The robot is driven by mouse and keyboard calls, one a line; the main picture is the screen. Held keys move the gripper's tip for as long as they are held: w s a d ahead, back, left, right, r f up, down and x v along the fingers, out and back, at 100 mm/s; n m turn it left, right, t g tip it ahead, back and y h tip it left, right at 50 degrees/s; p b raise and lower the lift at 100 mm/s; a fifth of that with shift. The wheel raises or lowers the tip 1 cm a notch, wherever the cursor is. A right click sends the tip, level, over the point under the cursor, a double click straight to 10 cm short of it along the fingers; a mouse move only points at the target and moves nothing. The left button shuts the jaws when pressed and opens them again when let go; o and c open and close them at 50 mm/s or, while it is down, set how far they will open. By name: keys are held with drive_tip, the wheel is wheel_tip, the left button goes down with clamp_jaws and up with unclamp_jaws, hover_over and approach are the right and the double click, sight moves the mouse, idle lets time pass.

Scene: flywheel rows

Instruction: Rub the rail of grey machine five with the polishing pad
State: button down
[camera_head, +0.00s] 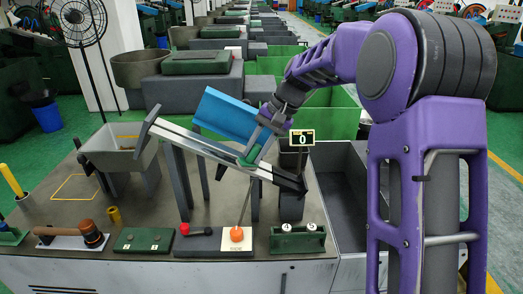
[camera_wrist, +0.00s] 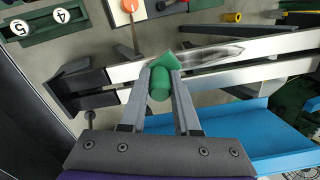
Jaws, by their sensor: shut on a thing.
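My gripper (camera_head: 265,128) is shut on the green polishing pad (camera_head: 248,156), which has a rounded grip and a flat foot. In the wrist view, the fingers (camera_wrist: 161,73) pinch the pad (camera_wrist: 160,86) from both sides. The sloping rail (camera_head: 195,143) has two pale metal strips with dark end pieces, and it descends to the right in the head view. The pad is at the lower half of the rail; whether it touches the metal I cannot tell. In the wrist view, the rail (camera_wrist: 285,45) carries a dark smudge on its far strip, right of the pad.
A blue chute (camera_head: 228,115) lies just behind the rail. A display reading 0 (camera_head: 302,138) stands right of the pad. The bench front holds an orange knob (camera_head: 237,235), a mallet (camera_head: 90,232) and a green stand with discs (camera_head: 298,238), marked 5 and 4 in the wrist view.

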drive_tip(key=shift+a+r+p, duration=0.4)
drive_tip(key=shift+a, duration=0.3)
drive_tip(key=shift+a+r+p, duration=0.4)
drive_tip(key=shift+a, duration=0.25)
drive_tip(key=shift+a+r, duration=0.2)
drive_tip(key=shift+a, duration=0.35)
drive_tip(key=shift+a+r, duration=0.2)
drive_tip(key=shift+a, duration=0.35)
